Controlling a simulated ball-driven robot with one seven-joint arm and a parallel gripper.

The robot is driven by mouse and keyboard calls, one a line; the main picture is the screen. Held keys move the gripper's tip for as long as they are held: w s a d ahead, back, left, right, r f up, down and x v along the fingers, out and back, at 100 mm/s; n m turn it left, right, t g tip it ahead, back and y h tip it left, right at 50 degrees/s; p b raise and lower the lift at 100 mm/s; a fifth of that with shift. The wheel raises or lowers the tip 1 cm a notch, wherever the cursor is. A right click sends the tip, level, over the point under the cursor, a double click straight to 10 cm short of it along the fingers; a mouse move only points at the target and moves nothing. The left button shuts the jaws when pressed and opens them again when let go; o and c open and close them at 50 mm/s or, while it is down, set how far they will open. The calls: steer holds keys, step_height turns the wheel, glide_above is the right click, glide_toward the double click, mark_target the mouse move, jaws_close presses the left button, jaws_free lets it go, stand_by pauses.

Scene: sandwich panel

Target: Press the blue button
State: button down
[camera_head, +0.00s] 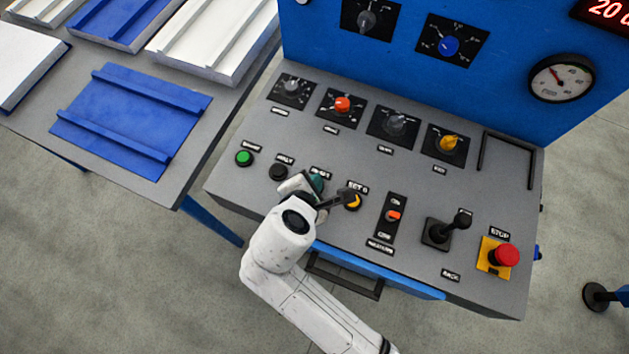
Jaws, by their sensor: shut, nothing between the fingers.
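My white arm reaches over the grey sloped console from the front. My gripper (346,198) is shut and empty, its dark fingers pointing right, with the tips over or at the yellow button (354,203). I cannot tell whether they touch it. A teal-blue round part (316,182), which may be a button, shows just behind my wrist and is partly hidden by it. No other clearly blue button shows on the console top. A small blue part (537,252) sticks out from the console's right side; I cannot tell what it is.
A green button (244,158) and a black button (278,172) are to the left. A switch (393,215), a joystick (440,231) and a red stop button (506,255) are to the right. Several knobs line the back. A grey table (175,190) holds panels.

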steer(key=shift+f, duration=0.3)
stand_by(0.4)
steer(key=shift+r, duration=0.1)
steer(key=shift+r+p, duration=0.8)
steer(key=shift+p, duration=0.35)
step_height(320, 180, up, 5)
steer(key=p, duration=0.5)
steer(key=shift+p, duration=0.35)
